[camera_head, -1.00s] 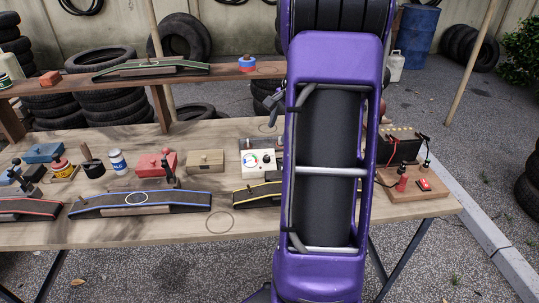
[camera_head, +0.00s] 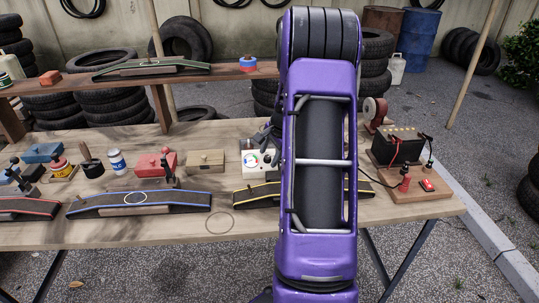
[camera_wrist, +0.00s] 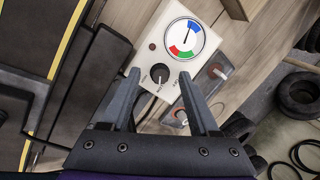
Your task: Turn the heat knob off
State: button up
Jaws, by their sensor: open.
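The heat knob (camera_wrist: 159,73) is a round black knob on a cream control box (camera_wrist: 150,48) with a dial gauge (camera_wrist: 184,38) coloured blue, green and red. The gauge needle points into the blue part. My purple arm hides part of the box's surroundings.

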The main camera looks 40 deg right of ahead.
jog(key=shift+c, duration=0.4)
grip_shut()
jog(key=shift+n, duration=0.4)
jog(key=n, duration=0.2)
jog(key=n+g, duration=0.1)
jog(key=n, duration=0.2)
jog(key=shift+w+r+p, duration=0.1)
jog(key=shift+w+p, duration=0.1)
jog(key=shift+p, duration=0.1)
jog(key=n+g+h, duration=0.1)
jog(key=n, duration=0.4)
jog(key=shift+w+a+n, duration=0.1)
jog(key=shift+a+n, duration=0.05)
jog(key=shift+n, duration=0.15)
jog(key=shift+o, duration=0.4)
grip_release()
